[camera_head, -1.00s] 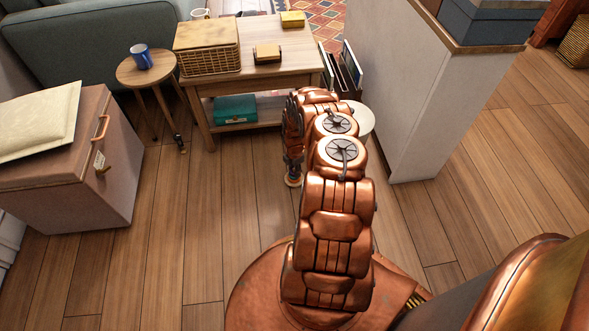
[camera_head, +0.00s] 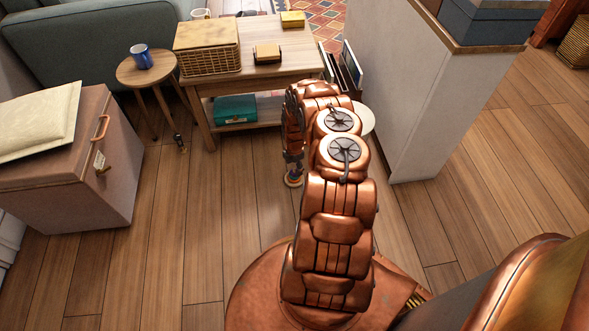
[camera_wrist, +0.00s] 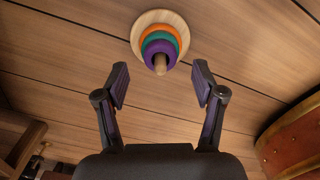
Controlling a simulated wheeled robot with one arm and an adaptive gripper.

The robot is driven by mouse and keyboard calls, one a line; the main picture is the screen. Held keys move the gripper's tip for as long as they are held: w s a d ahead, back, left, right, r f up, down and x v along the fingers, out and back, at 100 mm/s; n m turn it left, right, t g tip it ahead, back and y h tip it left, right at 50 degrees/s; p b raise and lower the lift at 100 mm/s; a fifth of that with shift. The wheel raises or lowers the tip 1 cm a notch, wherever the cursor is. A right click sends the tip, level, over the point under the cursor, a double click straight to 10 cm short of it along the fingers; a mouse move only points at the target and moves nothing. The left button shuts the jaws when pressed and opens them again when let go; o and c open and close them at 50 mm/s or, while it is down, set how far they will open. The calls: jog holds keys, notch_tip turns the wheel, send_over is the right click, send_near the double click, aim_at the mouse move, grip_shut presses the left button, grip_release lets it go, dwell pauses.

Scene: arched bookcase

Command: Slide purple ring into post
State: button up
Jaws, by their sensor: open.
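In the wrist view, the purple ring (camera_wrist: 158,49) is around the wooden post (camera_wrist: 161,65), whose rounded tip sticks out through it. A green ring (camera_wrist: 160,36) and an orange ring (camera_wrist: 157,29) are behind it on the same post, against a round wooden base (camera_wrist: 178,23). My gripper (camera_wrist: 160,84) is open and empty. Its two fingers are apart on either side, short of the rings in the picture and not touching them. In the head view, the stacker (camera_head: 293,180) shows small on the floor below my gripper, partly hidden by it.
A wooden table (camera_head: 290,35) with a wicker basket (camera_head: 210,60) stands behind. A small round stool (camera_head: 127,73) with a blue mug (camera_head: 141,56) is to its left. A large chest (camera_head: 110,190) stands at left, a white wall (camera_head: 400,100) at right. The floor between is mostly clear.

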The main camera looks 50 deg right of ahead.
notch_tip(320, 180, up, 9)
jog(key=shift+r, duration=0.2)
dwell(0.4)
dwell(0.6)
